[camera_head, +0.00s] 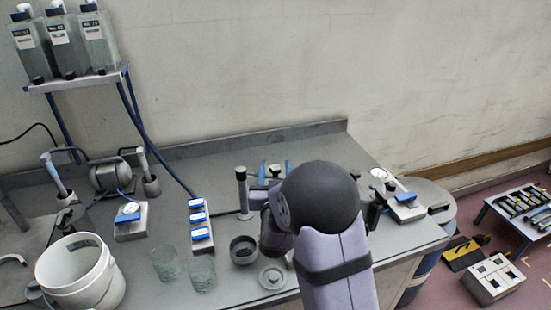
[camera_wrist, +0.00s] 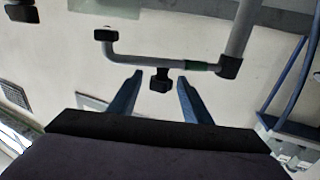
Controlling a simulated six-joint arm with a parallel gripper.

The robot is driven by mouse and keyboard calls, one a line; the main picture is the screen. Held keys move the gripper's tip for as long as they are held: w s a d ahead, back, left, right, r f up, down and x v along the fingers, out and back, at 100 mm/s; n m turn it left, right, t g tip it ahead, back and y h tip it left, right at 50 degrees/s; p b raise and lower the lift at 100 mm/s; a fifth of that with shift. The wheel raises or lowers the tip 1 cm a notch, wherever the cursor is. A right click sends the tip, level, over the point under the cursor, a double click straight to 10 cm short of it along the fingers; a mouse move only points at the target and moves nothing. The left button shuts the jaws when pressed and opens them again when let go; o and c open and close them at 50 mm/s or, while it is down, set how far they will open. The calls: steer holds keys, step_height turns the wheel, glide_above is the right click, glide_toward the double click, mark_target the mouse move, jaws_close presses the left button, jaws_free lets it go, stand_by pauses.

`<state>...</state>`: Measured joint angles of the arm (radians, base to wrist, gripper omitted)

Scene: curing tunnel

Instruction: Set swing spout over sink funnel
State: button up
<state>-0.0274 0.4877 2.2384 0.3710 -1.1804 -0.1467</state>
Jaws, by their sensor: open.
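The swing spout shows in the wrist view as a grey bent pipe (camera_wrist: 135,57) with a green band, a black end and a black knob (camera_wrist: 159,80). In the head view an upright grey post (camera_head: 242,192) with a dark cap stands beside my arm and seems to carry it; the spout is mostly hidden there. My gripper (camera_wrist: 160,77) is open, its two blue fingers on either side of the knob; contact cannot be told. A dark round cup (camera_head: 243,250), possibly the sink funnel, sits on the bench left of my arm.
A white bucket (camera_head: 80,272), two glass beakers (camera_head: 202,274), a blue-switched strip (camera_head: 200,225) and a pump (camera_head: 110,177) stand to the left. A pale ring (camera_head: 272,276) lies near the front edge. Bottles (camera_head: 65,45) stand on a raised shelf.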

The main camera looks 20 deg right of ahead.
steer(key=shift+p+x, duration=0.6)
steer(key=shift+x, duration=1.5)
steer(key=shift+c, duration=0.2)
jaws_close()
